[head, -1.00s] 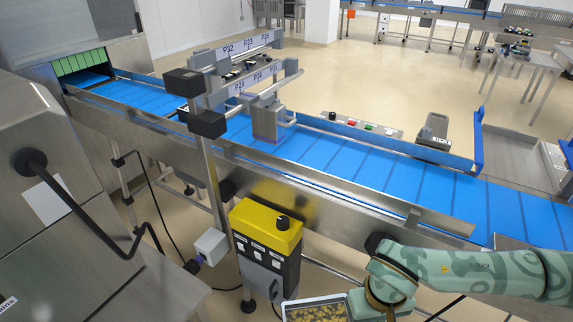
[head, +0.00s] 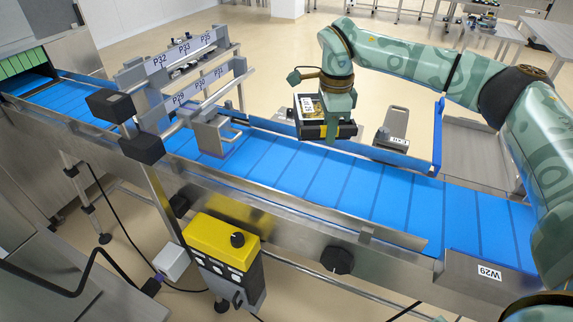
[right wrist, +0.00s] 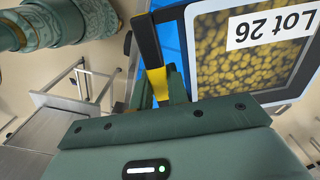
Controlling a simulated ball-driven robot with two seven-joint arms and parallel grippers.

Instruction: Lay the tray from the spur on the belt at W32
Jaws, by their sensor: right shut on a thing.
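The tray (head: 309,107) is a small pale-rimmed tray of yellow pieces, held up by my right gripper (head: 327,131) above the far side of the blue belt (head: 310,182). In the right wrist view the tray (right wrist: 228,94) carries a white label reading "Lot 26", with a black and yellow finger (right wrist: 150,55) beside its edge. My right gripper is shut on the tray; the exact contact is partly hidden. A plate marked W29 (head: 488,272) is at the near right edge of the belt. I cannot read a W32 mark. My left gripper is not in view.
A grey frame with signs P29 to P35 (head: 180,50) spans the belt at left. A yellow-topped control box (head: 222,240) stands in front. A blue upright guide (head: 438,135) and a grey surface (head: 475,155) lie at right. The belt's middle is clear.

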